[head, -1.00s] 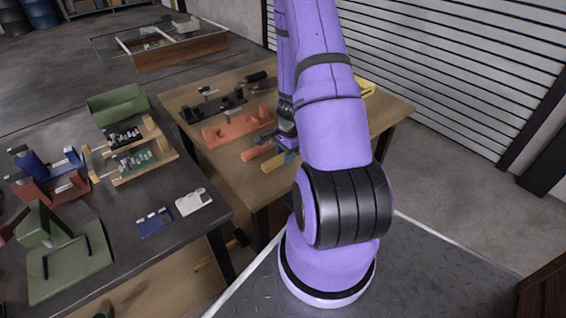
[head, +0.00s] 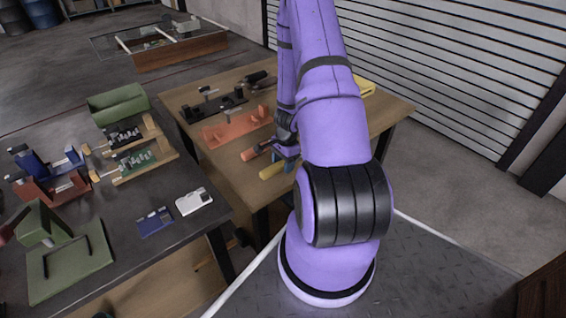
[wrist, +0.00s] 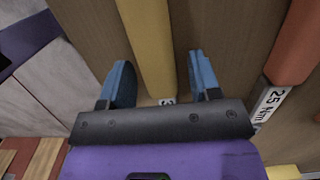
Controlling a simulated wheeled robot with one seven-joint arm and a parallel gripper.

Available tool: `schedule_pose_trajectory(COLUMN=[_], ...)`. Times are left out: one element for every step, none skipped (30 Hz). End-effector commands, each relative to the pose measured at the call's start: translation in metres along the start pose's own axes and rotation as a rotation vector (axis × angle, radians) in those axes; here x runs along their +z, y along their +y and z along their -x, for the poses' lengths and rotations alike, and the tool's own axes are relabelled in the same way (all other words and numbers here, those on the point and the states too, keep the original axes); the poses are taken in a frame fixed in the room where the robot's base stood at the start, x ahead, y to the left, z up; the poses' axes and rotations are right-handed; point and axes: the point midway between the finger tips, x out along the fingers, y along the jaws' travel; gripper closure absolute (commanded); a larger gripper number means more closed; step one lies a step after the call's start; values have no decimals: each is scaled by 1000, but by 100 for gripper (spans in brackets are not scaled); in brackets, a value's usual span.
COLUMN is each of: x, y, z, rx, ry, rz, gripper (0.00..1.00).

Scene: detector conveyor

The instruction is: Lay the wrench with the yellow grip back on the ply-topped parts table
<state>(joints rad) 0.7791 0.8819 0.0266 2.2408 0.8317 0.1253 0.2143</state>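The wrench with the yellow grip (head: 272,169) lies on the ply-topped parts table (head: 222,172), near its front edge. In the wrist view its yellow grip (wrist: 148,45) runs between my two blue fingertips, with a gap on each side. My gripper (wrist: 160,78) is open around or just above it; the height gap cannot be told. In the head view my gripper (head: 286,160) is partly hidden by my arm. The wrench's far end is hidden behind the gripper body; a small bit of white label shows.
A wrench with a red-orange grip (head: 254,151) lies beside the yellow one; its label reads 25 Nm in the wrist view (wrist: 270,102). An orange holder (head: 236,127) and dark tools stand farther back. A dark bench (head: 120,222) with fixtures is at left.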

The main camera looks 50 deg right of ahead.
Motion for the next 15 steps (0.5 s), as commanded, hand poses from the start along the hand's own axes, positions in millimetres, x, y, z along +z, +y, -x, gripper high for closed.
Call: schedule_pose_trajectory(x=[0, 0, 0, 0, 0, 0, 0, 0, 0, 0, 0, 0, 0, 0, 0], y=[0, 0, 0, 0, 0, 0, 0, 0, 0, 0, 0, 0, 0, -1, -1], z=[0, 0, 0, 0, 0, 1, 1, 3, 5, 8, 10, 15, 19, 24, 30], rx=[0, 0, 0, 0, 0, 0, 0, 0, 0, -1, -1, -1, -1, -1, -2], ry=[0, 0, 0, 0, 0, 0, 0, 0, 0, 1, 2, 3, 2, 2, 3], rz=[0, 0, 0, 0, 0, 0, 0, 1, 1, 1, 1, 1, 2, 3, 3], gripper=[43, 43, 43, 43, 43, 43, 43, 43, 43, 43, 43, 43, 43, 43, 43])
